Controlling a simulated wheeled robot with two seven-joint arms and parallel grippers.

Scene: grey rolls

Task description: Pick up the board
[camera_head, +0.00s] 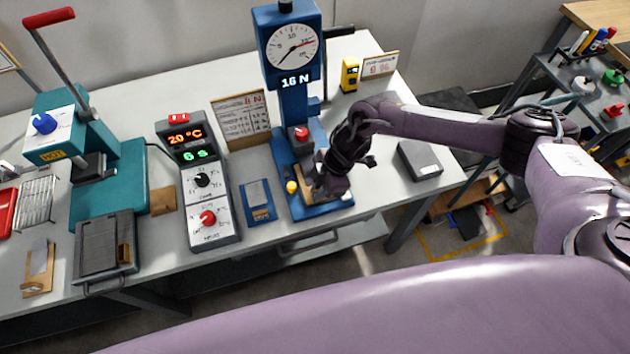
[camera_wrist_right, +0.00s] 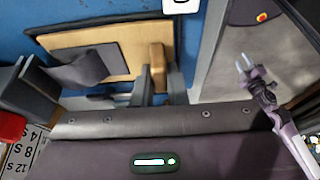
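The tan board (camera_wrist_right: 118,45) lies on the blue base of the force press, with a dark grey pad (camera_wrist_right: 75,65) and a raised wooden block (camera_wrist_right: 160,60) on it. In the head view the board (camera_head: 322,211) is partly hidden by my right gripper (camera_head: 322,192). In the right wrist view my right gripper's fingers (camera_wrist_right: 160,85) stand on both sides of the wooden block, close against it, with the block filling the gap. My left gripper (camera_wrist_right: 245,67) shows small at the right of the wrist view, its two fingers apart and empty, away from the board.
The blue press (camera_head: 293,120) with a dial reading 16 N rises behind the board. A small blue plate (camera_head: 258,201) and a control box (camera_head: 208,190) stand left. A dark grey box (camera_head: 420,160) lies right. The table's front edge is close.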

